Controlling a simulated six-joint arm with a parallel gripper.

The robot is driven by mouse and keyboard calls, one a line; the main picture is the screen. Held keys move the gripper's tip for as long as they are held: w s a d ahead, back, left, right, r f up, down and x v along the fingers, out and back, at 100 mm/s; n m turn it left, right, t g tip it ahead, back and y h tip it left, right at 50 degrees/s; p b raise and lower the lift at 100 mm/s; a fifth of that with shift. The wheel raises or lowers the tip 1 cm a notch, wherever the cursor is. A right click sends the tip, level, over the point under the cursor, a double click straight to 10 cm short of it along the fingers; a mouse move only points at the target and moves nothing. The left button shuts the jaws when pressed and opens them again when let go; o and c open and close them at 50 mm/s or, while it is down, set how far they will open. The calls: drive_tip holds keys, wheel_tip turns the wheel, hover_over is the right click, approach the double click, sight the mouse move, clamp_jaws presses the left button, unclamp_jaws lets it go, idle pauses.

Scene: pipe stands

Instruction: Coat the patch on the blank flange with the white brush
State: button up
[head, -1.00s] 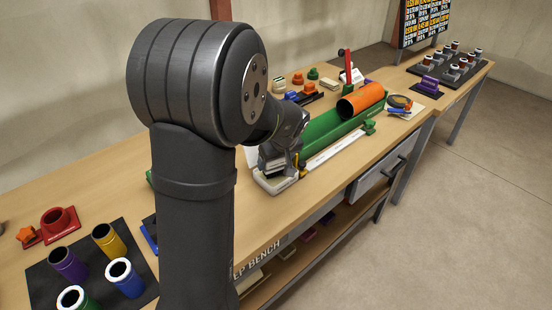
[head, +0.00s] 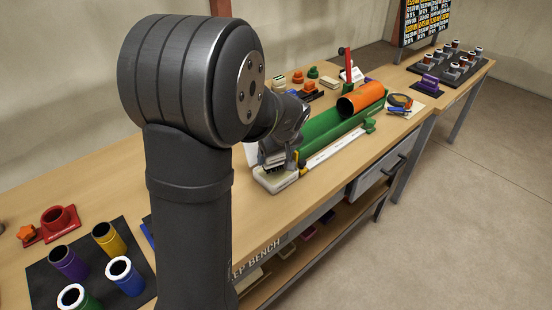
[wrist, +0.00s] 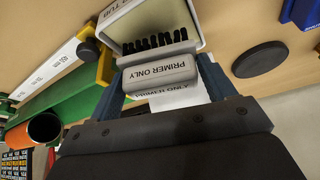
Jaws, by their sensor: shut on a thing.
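My gripper (wrist: 170,78) is shut on the white brush (wrist: 160,68), a pale block marked "PRIMER ONLY" with a row of dark bristles. In the head view my gripper (head: 280,150) is over the near end of the green trough, at the pale tub (head: 277,183). The bristles show just above the tub there. In the wrist view the white tub (wrist: 122,12) lies behind the bristles; whether they touch it I cannot tell. I cannot pick out the blank flange or its patch with certainty.
The green trough (head: 340,130) holds an orange pipe (head: 361,98). A dark disc (wrist: 260,59) lies on the bench beside the brush in the wrist view. Coloured pipe pieces stand on a black mat (head: 90,268) at the lower left. A red flanged piece (head: 60,222) is behind them.

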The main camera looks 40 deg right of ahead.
drive_tip(key=shift+r, duration=2.5)
drive_tip(key=shift+w+r, duration=0.15)
drive_tip(key=shift+r, duration=0.05)
drive_tip(key=w+d+r+m+h, duration=0.1)
drive_tip(key=w+r+m+h, duration=0.1)
drive_tip(key=w+r+m, duration=0.5)
drive_tip(key=w+a+n, duration=0.4)
drive_tip(key=w+a, duration=0.2)
drive_tip(key=a, duration=0.1)
drive_tip(key=w+a+f+n+y, duration=0.1)
drive_tip(key=w+a+f+n, duration=0.15)
drive_tip(key=a, duration=0.45)
drive_tip(key=w+a+f+n+y, duration=0.1)
drive_tip(key=w+a+f, duration=0.25)
drive_tip(key=a, duration=0.35)
drive_tip(key=w+a+f+n+y, duration=0.1)
drive_tip(key=w+a+f+n, duration=0.1)
drive_tip(key=w+a, duration=0.35)
drive_tip(key=a+f+n, duration=0.1)
drive_tip(key=a+f, duration=0.1)
drive_tip(key=a, duration=0.4)
drive_tip(key=a+f+n+y, duration=0.1)
drive_tip(key=a+f, duration=0.1)
drive_tip(key=a, duration=0.5)
drive_tip(key=s+a+f+n, duration=0.1)
drive_tip(key=a+f+n, duration=0.1)
drive_tip(key=a, duration=0.4)
drive_tip(key=shift+s+a+y, duration=0.1)
drive_tip(key=shift+a+y, duration=0.2)
